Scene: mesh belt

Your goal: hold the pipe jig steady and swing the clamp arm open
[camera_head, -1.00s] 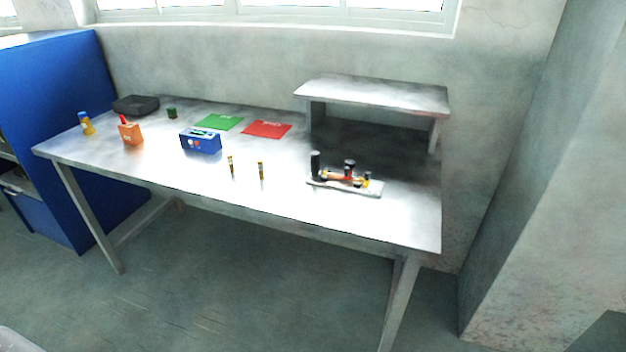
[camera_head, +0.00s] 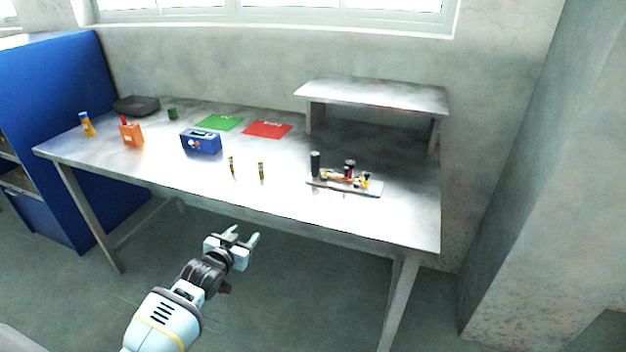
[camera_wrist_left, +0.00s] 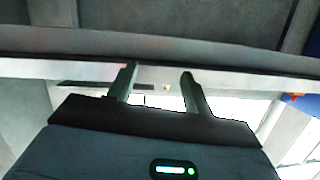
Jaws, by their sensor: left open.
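The pipe jig (camera_head: 325,184) is a flat pale base on the right part of the metal table. It carries a tall black post (camera_head: 315,163) at its left, and a red clamp arm (camera_head: 344,178) with dark and yellow parts. Whether the clamp is closed is too small to tell. My left gripper (camera_head: 243,235) is open and empty, in front of the table's front edge, below and left of the jig. Its two fingers also show apart in the left wrist view (camera_wrist_left: 158,80). My right gripper is not in view.
The metal table (camera_head: 300,205) holds a blue box (camera_head: 201,143), two small upright batteries, a green mat (camera_head: 220,122), a red mat (camera_head: 267,130) and an orange container (camera_head: 131,135). A raised shelf (camera_head: 372,95) stands behind the jig. The table surface around the jig is clear.

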